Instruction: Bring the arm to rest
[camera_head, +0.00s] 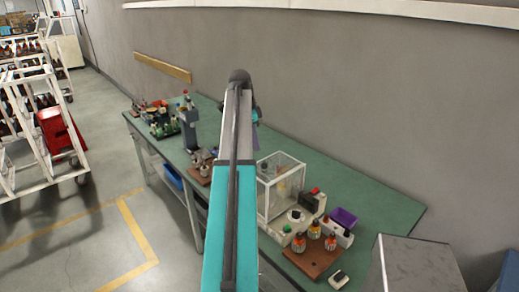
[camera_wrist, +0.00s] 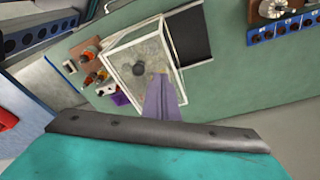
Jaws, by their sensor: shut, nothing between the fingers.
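My arm (camera_head: 233,190) reaches out over the green workbench (camera_head: 385,205), with its bend high near the wall. My gripper (camera_head: 257,137) hangs beyond that bend, partly hidden by the arm in the head view. In the wrist view my gripper (camera_wrist: 163,90) shows as narrow purple-grey fingers that are shut and empty. Behind the fingertips is a clear box with a white frame (camera_wrist: 118,50); the gripper appears above it and apart from it. The same framed box (camera_head: 263,200) stands on the bench right of my arm in the head view.
A brown board (camera_head: 322,262) with copper-wound parts, a purple bin (camera_head: 343,217) and a grey cabinet (camera_head: 415,265) are at the right. A grey bench device (camera_head: 189,125) and small parts stand farther along the bench. A white cart (camera_head: 30,115) stands left; the floor between is clear.

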